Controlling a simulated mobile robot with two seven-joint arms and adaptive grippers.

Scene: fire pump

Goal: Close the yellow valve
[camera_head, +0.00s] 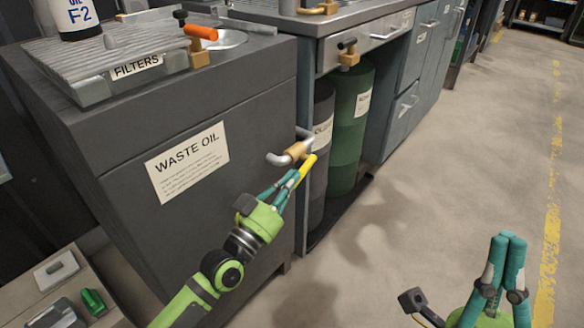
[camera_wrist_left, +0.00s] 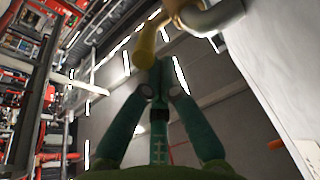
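The yellow valve has a brass-coloured body (camera_head: 297,150) on a bent grey pipe at the front of the waste oil cabinet. The handle also shows in the left wrist view (camera_wrist_left: 146,48), hanging down towards the fingertips. My left gripper (camera_head: 296,176) has its fingers brought together at the handle's lower end. The tips overlap the handle in view; I cannot tell whether they touch it. My right gripper (camera_head: 507,238) is shut and empty over the floor, well away from the valve.
The dark waste oil cabinet (camera_head: 110,190) stands on the left, with an orange-handled valve (camera_head: 201,33) on top. A green cylinder (camera_head: 349,125) and a grey cylinder (camera_head: 320,140) stand behind the yellow valve. The floor (camera_head: 440,170) to the right is clear.

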